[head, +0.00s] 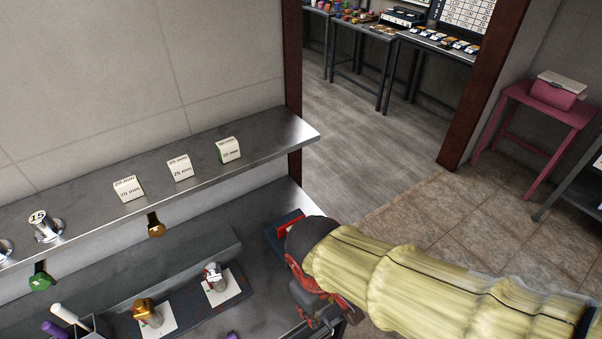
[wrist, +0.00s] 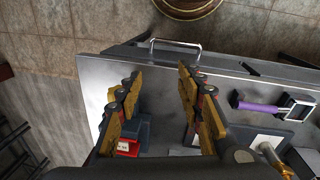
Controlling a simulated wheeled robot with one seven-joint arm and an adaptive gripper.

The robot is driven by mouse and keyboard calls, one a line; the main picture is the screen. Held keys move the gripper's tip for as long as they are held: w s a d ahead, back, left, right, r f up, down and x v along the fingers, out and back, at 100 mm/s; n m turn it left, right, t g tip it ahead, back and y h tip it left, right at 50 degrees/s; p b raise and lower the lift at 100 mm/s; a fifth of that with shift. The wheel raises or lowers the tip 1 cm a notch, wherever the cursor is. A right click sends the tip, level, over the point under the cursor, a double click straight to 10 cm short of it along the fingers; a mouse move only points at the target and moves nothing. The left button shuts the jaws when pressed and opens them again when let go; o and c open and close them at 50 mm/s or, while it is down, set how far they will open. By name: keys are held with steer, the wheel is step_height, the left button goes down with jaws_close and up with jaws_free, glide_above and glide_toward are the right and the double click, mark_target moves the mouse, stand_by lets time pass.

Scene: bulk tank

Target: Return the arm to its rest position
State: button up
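My arm, in a pale yellow sleeve, reaches in from the right of the head view and ends over the near right end of the steel bench (head: 262,262). My gripper (head: 318,318) points down there, mostly hidden behind its own wrist. In the wrist view my gripper (wrist: 155,95) shows its two yellow-brown fingers spread apart with nothing between them. The steel bench (wrist: 97,72) lies below them. A dark blue bin with a red part (wrist: 128,147) shows low, beyond the left finger.
A shelf (head: 265,138) with size tags runs above the bench. A mat with a silver fitting (head: 215,278) and a brass fitting (head: 147,312) lies left of my gripper. A purple-handled tool (wrist: 258,106) lies on the bench. Tiled floor (head: 440,220) is open beyond the arm.

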steer(key=w+d+r+m+t+y, duration=0.1)
steer(key=d+r+m+t, duration=0.3)
steer(key=d+r+m, duration=0.4)
steer(key=d+r, duration=0.3)
steer(key=d, duration=0.3)
steer(key=shift+d+r+t, duration=0.3)
steer(key=shift+d+r, duration=0.05)
steer(key=shift+d, duration=0.05)
